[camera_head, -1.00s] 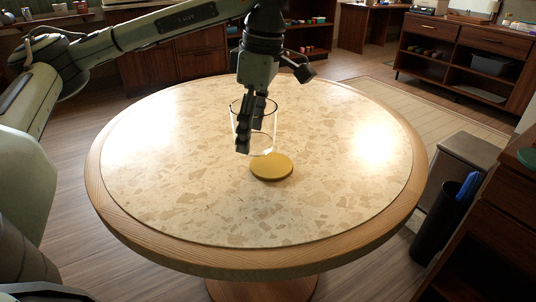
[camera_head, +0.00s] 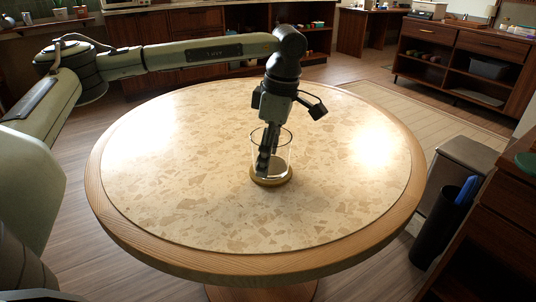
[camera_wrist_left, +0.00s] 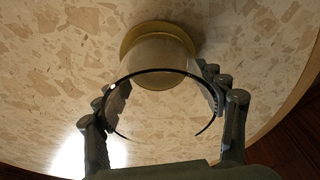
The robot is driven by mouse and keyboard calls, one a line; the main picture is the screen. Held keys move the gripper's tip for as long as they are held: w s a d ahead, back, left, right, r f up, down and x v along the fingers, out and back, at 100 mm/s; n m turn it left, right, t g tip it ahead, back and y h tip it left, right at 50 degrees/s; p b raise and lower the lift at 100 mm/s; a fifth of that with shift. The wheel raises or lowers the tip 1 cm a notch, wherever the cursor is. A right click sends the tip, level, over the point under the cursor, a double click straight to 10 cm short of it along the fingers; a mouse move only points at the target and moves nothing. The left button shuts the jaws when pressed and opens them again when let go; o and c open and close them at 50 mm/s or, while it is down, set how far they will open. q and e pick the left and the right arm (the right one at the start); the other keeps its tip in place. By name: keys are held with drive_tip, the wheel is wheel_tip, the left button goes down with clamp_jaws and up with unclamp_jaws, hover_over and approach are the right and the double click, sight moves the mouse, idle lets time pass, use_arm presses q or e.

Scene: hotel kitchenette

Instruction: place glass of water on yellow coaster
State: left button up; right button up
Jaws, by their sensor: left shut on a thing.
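The clear glass (camera_head: 284,152) stands upright over the round yellow coaster (camera_head: 271,183) in the head view. Its base lies within the coaster's outline, at or very near its surface; I cannot tell whether it fully rests there. My left gripper (camera_head: 267,161) comes down from above and is shut on the glass. In the left wrist view the gripper's fingers (camera_wrist_left: 160,90) sit on both sides of the glass (camera_wrist_left: 160,77), with the coaster (camera_wrist_left: 132,37) showing as a yellow rim beyond its base. No water is clearly visible. My right gripper is out of view.
The round table (camera_head: 180,195) has a pale speckled stone top and a wooden rim, and is otherwise clear. A dark bin (camera_head: 436,233) with a blue item and a grey box (camera_head: 466,160) stand to its right. Wooden shelves (camera_head: 462,60) are at the back right.

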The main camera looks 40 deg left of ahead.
use_arm(q)
drive_tip(key=shift+f, duration=0.1)
drive_tip(key=o, duration=1.4)
drive_tip(key=shift+c, duration=0.2)
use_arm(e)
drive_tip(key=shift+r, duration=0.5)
use_arm(q)
drive_tip(key=shift+r, duration=0.6)
wheel_tip(320, 180, up, 11)
drive_tip(key=d, duration=0.1)
drive_tip(key=shift+w+d+p, duration=0.3)
drive_tip(key=shift+p, duration=0.05)
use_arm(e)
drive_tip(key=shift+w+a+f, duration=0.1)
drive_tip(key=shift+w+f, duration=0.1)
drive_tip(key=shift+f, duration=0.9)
